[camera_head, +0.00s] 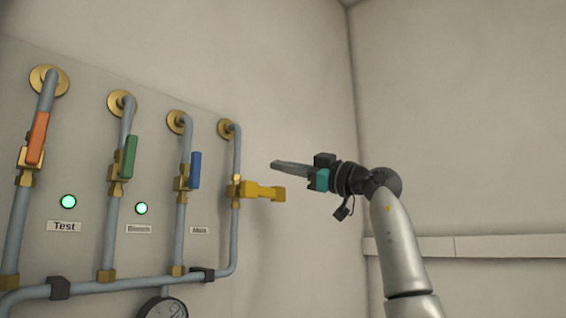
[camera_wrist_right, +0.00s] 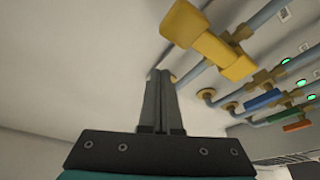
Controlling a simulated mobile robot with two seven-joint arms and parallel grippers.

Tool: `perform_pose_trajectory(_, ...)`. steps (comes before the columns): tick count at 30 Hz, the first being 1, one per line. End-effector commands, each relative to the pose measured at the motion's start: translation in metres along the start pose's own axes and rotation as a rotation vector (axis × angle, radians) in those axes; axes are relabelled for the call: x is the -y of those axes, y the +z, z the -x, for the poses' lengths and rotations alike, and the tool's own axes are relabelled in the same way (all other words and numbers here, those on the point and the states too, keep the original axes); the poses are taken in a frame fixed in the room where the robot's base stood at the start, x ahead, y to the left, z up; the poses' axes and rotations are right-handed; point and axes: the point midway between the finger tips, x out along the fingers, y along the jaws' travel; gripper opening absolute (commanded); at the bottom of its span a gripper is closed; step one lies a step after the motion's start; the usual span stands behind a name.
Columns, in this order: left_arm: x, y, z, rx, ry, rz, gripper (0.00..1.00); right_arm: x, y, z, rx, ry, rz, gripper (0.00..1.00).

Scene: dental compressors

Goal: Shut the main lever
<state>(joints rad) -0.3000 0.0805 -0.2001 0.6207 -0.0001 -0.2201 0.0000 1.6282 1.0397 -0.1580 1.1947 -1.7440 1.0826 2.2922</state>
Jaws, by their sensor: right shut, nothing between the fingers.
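A yellow lever (camera_head: 262,191) sticks out sideways, across its pipe, at the right end of the panel; it also shows large in the right wrist view (camera_wrist_right: 212,42). A blue lever (camera_head: 196,170) stands along its pipe to the left. A small label that seems to read "Main" (camera_head: 199,230) sits between the blue and yellow levers' pipes; I cannot tell for certain which lever it names. My right gripper (camera_head: 274,165) is shut and empty, a little above and right of the yellow lever, apart from it. My left gripper is out of view.
A green lever (camera_head: 130,157) and an orange lever (camera_head: 38,138) stand along their pipes further left. Two green lamps glow beside the "Test" label (camera_head: 64,226) and the middle label. A gauge (camera_head: 163,308) sits below. The wall right of the panel is clear.

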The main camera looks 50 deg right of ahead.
Motion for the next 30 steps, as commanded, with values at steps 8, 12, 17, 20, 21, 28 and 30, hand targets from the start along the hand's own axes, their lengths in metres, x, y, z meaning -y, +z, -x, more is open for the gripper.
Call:
perform_pose_trajectory(8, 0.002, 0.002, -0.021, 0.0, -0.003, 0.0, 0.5, 0.004, 0.0, 0.046, 0.0, 0.004, 0.006, 0.0)
perform_pose_trajectory(12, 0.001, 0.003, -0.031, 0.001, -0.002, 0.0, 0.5, 0.008, -0.002, 0.073, 0.0, 0.003, 0.003, 0.0)
perform_pose_trajectory(17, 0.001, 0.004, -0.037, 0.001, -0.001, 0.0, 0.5, 0.011, -0.004, 0.09, 0.0, 0.0, 0.001, 0.0)
perform_pose_trajectory(20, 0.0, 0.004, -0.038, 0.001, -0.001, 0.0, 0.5, 0.012, -0.006, 0.095, -0.001, -0.001, 0.001, 0.0)
perform_pose_trajectory(21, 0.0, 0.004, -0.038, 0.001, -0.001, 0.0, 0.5, 0.012, -0.006, 0.096, -0.001, -0.001, 0.001, 0.0)
perform_pose_trajectory(28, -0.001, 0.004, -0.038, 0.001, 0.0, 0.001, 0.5, 0.011, -0.007, 0.097, -0.002, -0.001, 0.001, 0.0)
perform_pose_trajectory(30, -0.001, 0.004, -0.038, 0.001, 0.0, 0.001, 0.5, 0.011, -0.007, 0.097, -0.002, -0.001, 0.001, 0.0)
